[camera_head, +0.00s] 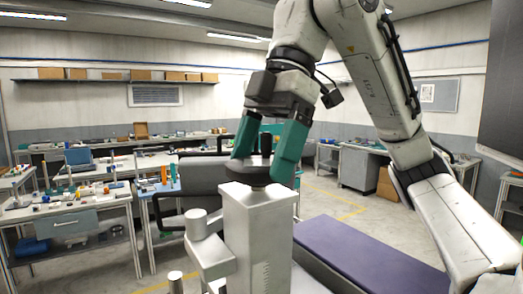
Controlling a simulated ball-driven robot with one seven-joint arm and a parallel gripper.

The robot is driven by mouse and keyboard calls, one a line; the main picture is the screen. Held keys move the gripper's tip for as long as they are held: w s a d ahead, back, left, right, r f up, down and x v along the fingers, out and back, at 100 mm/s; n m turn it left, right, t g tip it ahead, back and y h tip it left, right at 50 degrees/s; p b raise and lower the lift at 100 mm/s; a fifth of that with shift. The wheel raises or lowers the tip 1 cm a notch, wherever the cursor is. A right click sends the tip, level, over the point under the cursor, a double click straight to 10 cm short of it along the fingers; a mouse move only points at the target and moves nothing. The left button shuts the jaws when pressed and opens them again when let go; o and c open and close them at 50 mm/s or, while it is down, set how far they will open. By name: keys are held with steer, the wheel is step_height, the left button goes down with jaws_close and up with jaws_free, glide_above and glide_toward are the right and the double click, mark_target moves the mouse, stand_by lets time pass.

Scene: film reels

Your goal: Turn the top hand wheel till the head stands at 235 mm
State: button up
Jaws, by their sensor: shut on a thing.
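The top hand wheel (256,174) is a dark disc with a dark post, lying flat on top of a square light-grey column (259,225). My gripper (265,167) comes down from above. Its two teal fingers stand on the left and right of the wheel, shut on it. The fingers hide parts of the wheel's rim. A light-grey block with a round top (207,235) sits at the column's left side and may be the head. I cannot read any height scale or value in this view.
A purple flat top (365,255) lies to the right of the column. Workbenches with many small parts (75,200) stand at the left, and a desk (357,165) at the back right. My arm fills the upper right. Open floor (325,195) shows behind.

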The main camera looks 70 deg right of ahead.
steer(key=m+t+h, duration=0.1)
steer(key=m, duration=0.3)
steer(key=shift+s+a+m, duration=0.1)
steer(key=shift+m, duration=0.2)
steer(key=m+t+h, duration=0.1)
steer(key=m+h, duration=0.1)
steer(key=m, duration=0.2)
steer(key=shift+a+m+b, duration=0.1)
steer(key=shift+m+b, duration=0.2)
steer(key=shift+b, duration=0.1)
steer(key=o, duration=0.8)
steer(key=shift+c, duration=0.2)
steer(key=shift+r, duration=0.1)
steer(key=a+v, duration=0.1)
steer(key=v, duration=0.9)
steer(key=shift+s+d+r+b, duration=0.25)
steer(key=shift+d+r+b, duration=0.1)
steer(key=shift+d+b, duration=0.1)
